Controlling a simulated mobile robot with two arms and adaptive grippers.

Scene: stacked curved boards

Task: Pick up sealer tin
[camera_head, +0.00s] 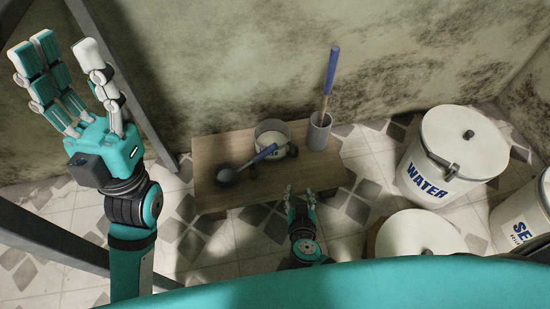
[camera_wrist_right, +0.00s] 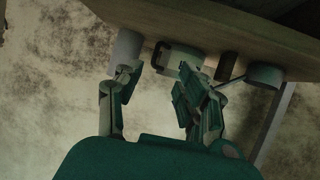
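A white bucket with blue lettering starting "SE" (camera_head: 525,214) stands at the right edge of the head view, partly cut off. A small metal tin (camera_head: 271,135) with a pale inside and dark marking stands on a low wooden bench; it also shows in the right wrist view (camera_wrist_right: 172,58). I cannot read its marking. My right gripper (camera_head: 301,194) is in front of the bench, below the small tin in the picture, with its fingers apart and nothing between them. In the right wrist view its fingers (camera_wrist_right: 158,82) are spread. My left gripper (camera_head: 66,62) is raised at the left, open and empty.
The wooden bench (camera_head: 214,150) also holds a dark ladle (camera_head: 228,175), its blue handle by the tin, and a grey cup (camera_head: 319,132) with a blue-handled tool. A lidded WATER bucket (camera_head: 438,176) and another white lid (camera_head: 415,235) stand right. A stained wall is behind.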

